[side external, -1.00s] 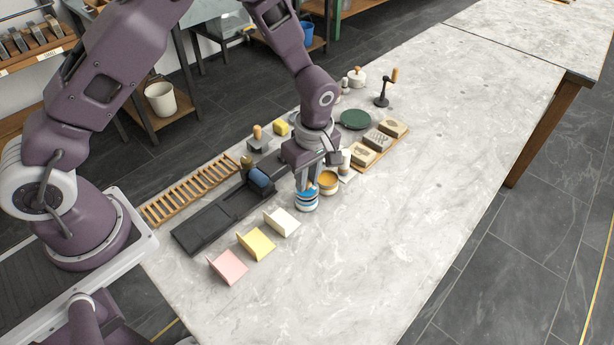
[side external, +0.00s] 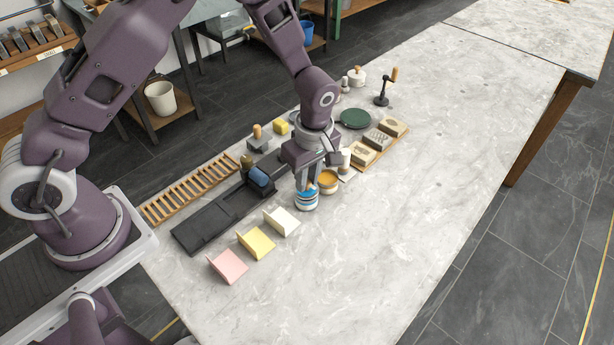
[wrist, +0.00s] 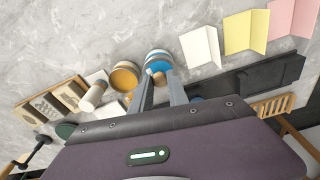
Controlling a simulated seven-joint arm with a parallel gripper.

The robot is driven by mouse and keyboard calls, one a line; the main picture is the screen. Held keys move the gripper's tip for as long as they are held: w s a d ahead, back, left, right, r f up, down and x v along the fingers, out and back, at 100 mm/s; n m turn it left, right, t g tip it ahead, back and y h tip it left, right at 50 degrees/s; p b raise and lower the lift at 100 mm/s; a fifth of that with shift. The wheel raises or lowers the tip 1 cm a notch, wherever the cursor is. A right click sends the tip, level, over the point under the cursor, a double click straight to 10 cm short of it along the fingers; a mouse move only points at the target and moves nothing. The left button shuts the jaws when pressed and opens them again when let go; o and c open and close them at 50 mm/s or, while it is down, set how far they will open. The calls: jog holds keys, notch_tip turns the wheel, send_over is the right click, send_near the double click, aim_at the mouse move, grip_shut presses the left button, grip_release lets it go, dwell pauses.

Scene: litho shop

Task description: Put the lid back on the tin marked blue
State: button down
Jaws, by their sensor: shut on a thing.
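The blue-marked tin (side external: 307,203) is a short round can with blue and white bands, standing upright on the stone table. My gripper (side external: 306,186) is directly above it, pointing down. In the wrist view my fingertips (wrist: 159,84) are closed around a small wooden knob (wrist: 157,76), which looks like the lid's handle. A blue round surface (wrist: 159,66) shows around the knob, within the tin's pale rim. My fingers hide part of it, and I cannot tell whether the lid is seated or just above the rim.
An open tin of orange-yellow ink (side external: 328,180) stands close beside the blue one. White, yellow and pink folded cards (side external: 256,243) stand in front. A black tray (side external: 205,226) with a blue roller lies left. The table's right side is clear.

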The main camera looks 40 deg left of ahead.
jog(key=c, duration=0.7)
grip_release()
jog(key=shift+r, duration=3.5)
grip_shut()
